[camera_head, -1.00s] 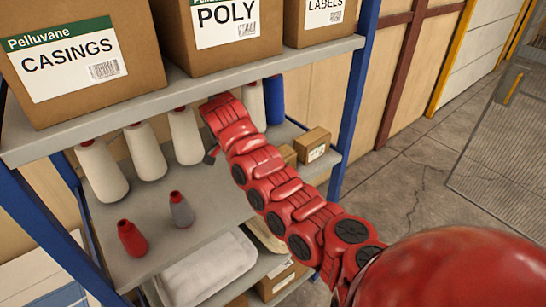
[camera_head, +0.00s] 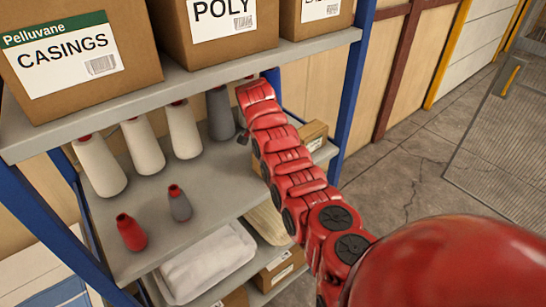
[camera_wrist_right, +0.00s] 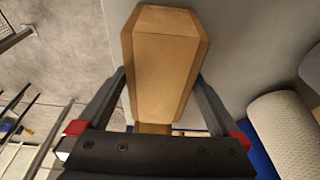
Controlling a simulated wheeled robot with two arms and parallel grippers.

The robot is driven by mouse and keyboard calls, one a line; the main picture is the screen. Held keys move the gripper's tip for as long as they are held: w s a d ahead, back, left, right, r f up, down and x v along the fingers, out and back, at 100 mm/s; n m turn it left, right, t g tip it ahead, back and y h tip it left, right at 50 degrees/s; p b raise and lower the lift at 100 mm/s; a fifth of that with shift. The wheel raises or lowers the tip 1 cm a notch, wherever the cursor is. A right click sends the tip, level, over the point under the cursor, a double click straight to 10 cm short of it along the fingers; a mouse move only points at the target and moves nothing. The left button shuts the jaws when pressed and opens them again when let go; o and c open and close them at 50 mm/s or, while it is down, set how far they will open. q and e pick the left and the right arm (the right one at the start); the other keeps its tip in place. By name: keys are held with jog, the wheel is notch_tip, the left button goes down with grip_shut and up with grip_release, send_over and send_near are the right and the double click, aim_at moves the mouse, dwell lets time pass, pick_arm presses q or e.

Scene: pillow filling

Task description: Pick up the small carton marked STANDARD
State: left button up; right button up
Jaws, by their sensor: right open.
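A small brown carton (camera_wrist_right: 163,62) stands between the two fingers of my right gripper (camera_wrist_right: 160,78) in the right wrist view. The fingers are open, one on each side of it; whether they touch it I cannot tell. Part of another brown box (camera_wrist_right: 153,128) shows just beyond the palm edge. In the head view a small carton (camera_head: 315,133) with a pale label sits at the right end of the middle shelf, partly behind my right arm. The word STANDARD cannot be read in either view. My right gripper is mostly hidden by its arm there. My left gripper is not in view.
White cones (camera_head: 143,150), a grey cone (camera_head: 220,115) and small red (camera_head: 131,233) and grey spools stand on the middle shelf (camera_head: 195,215). The upper shelf (camera_head: 190,88) with large boxes is close above my arm. A blue post (camera_head: 353,85) stands at the right.

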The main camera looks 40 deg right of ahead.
jog(key=p+x, duration=0.1)
jog(key=x, duration=0.2)
jog(key=shift+s+p, duration=0.1)
jog(key=shift+p, duration=0.2)
jog(key=shift+d+f, duration=0.15)
jog(key=shift+f, duration=0.3)
jog(key=shift+c, duration=1.3)
jog(key=c, duration=1)
